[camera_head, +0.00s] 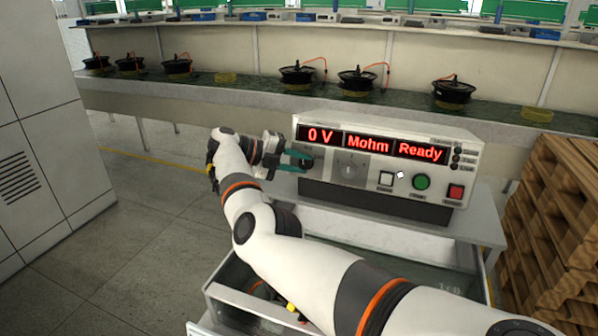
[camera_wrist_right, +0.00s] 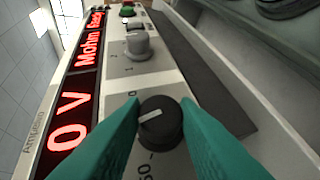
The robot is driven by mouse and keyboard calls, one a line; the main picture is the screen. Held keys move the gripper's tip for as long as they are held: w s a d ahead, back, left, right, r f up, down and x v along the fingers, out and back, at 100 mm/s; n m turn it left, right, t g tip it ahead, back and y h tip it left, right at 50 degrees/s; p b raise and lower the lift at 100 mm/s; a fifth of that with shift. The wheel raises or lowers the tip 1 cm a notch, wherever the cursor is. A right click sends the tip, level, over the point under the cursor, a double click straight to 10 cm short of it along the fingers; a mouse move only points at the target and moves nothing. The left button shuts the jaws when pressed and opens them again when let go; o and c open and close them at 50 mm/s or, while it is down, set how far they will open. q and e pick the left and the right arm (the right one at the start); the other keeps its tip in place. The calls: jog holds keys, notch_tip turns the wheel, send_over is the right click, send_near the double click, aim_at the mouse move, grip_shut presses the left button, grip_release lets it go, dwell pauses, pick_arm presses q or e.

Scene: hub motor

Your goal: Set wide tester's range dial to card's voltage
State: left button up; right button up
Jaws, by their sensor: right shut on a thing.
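The wide tester (camera_head: 385,150) is a light box on a small table. Its red displays read 0 V, Mohm and Ready. My right gripper (camera_head: 303,160) is at the left end of its front panel, with teal fingers on either side of the black range dial (camera_wrist_right: 161,123). The fingers are shut on the dial. Its white pointer line slants toward the picture's left in the right wrist view, toward the displays. Scale numbers beside it are partly hidden by the fingers. No voltage card can be made out. My left gripper is not in view.
A grey knob (camera_head: 350,171) sits right of the dial, then a green button (camera_head: 421,182) and a red switch (camera_head: 456,191). An open drawer (camera_head: 228,296) is below the tester. Wooden pallets (camera_head: 555,220) stand at right. Hub motors (camera_head: 357,79) line the bench behind.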

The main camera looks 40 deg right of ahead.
jog(key=shift+w+f+n+g+h+b, duration=0.1)
jog(key=shift+n+g+h+b, duration=0.4)
jog(key=shift+n+h+b, duration=0.5)
jog(key=shift+n+h, duration=0.6)
jog(key=shift+h, duration=0.3)
jog(key=shift+a+n+h, duration=0.1)
jog(key=shift+n+h, duration=0.6)
jog(key=shift+f+n+t+h+p, duration=0.25)
jog(key=shift+n+t+h+p, duration=0.35)
jog(key=shift+n+h, duration=0.8)
jog(key=shift+n, duration=0.3)
jog(key=o, duration=0.8)
jog(key=shift+o, duration=0.9)
jog(key=shift+f, duration=0.2)
